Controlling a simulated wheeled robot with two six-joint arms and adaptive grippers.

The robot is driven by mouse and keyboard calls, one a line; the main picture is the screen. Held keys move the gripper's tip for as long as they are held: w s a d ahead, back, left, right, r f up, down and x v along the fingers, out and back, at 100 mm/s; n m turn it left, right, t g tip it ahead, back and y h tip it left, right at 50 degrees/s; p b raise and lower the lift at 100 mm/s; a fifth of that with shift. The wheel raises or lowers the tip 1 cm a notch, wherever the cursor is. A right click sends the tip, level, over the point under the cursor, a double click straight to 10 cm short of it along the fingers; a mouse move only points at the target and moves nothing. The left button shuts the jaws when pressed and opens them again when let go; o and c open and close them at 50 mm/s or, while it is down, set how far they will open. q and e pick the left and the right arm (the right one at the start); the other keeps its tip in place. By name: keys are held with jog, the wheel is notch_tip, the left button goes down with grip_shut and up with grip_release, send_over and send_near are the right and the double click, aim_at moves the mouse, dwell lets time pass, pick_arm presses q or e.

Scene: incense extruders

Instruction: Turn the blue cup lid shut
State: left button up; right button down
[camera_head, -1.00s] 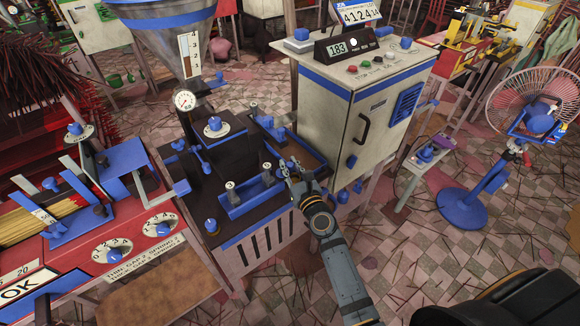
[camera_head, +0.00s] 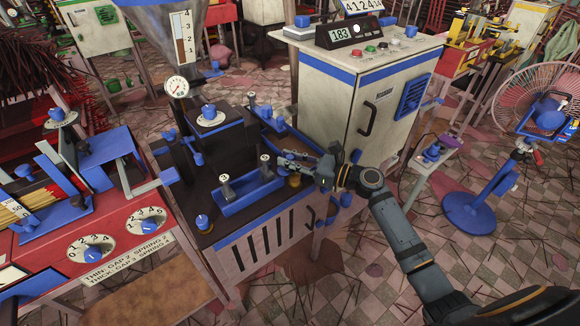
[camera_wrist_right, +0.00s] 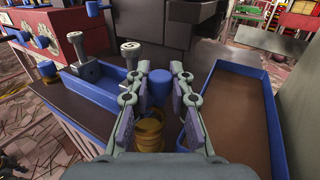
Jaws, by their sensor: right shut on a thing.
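My right gripper (camera_head: 290,160) is over the front right corner of the dark machine bench, its arm coming in from the lower right. In the right wrist view its two padded fingers (camera_wrist_right: 160,92) stand on either side of a blue cylindrical cup lid (camera_wrist_right: 159,86) and are shut on it. A brass-coloured ribbed cup (camera_wrist_right: 150,133) shows lower between the fingers, partly hidden by them. The cup also shows in the head view (camera_head: 294,181), just below the gripper. The lid is hard to make out in the head view. My left gripper is not in view.
A blue tray (camera_head: 236,206) with grey-topped posts stands left of the gripper. A blue-rimmed tray with a brown floor (camera_wrist_right: 261,84) lies to the right in the wrist view. A white cabinet (camera_head: 345,100) stands close behind, and a fan (camera_head: 540,110) is further right.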

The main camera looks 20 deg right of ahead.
jog(key=n+g+y+b, duration=0.1)
jog(key=n+g+y, duration=0.1)
jog(key=g, duration=0.1)
jog(key=shift+w, duration=0.1)
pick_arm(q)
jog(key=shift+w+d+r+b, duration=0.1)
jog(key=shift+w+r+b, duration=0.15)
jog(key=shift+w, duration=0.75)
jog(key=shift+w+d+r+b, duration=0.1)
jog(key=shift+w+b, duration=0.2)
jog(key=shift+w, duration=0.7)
pick_arm(e)
jog(key=shift+n+g+y, duration=0.7)
jog(key=shift+n+g, duration=0.5)
jog(key=shift+g, duration=0.3)
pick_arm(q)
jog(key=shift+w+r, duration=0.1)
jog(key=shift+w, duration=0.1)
pick_arm(e)
jog(key=shift+g, duration=0.3)
jog(key=c, duration=1.2)
grip_release()
jog(key=shift+o, duration=0.2)
jog(key=v, duration=1.2)
jog(key=shift+f, duration=0.15)
